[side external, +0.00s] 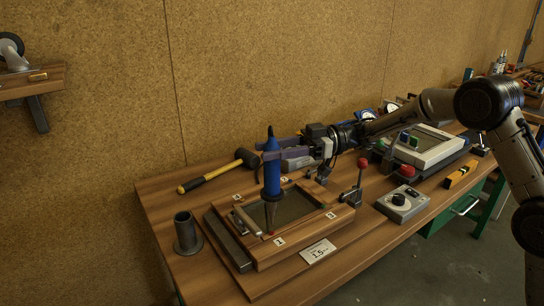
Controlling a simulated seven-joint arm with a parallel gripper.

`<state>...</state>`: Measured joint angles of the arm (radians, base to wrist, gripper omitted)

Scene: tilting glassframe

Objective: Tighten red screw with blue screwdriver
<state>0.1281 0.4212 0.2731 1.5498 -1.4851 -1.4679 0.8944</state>
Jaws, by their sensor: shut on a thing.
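A blue screwdriver (271,173) is upright over the near left part of a wooden glass frame (300,236). My gripper (276,152) is shut on the upper part of its blue handle, reaching in from the right. A red screw (271,234) shows as a small red spot at the frame's near edge, by the label "1". The screwdriver's grey tip points down close to the red screw; I cannot tell whether they touch. The frame holds a dark glass pane (291,207) and has several small numbered labels.
A grey metal cup (187,233) stands left of the frame, and a hammer (220,171) lies behind it. A red-knobbed lever (359,180), a grey control box (402,203) and a white device (428,146) stand to the right. A label card (318,251) lies in front.

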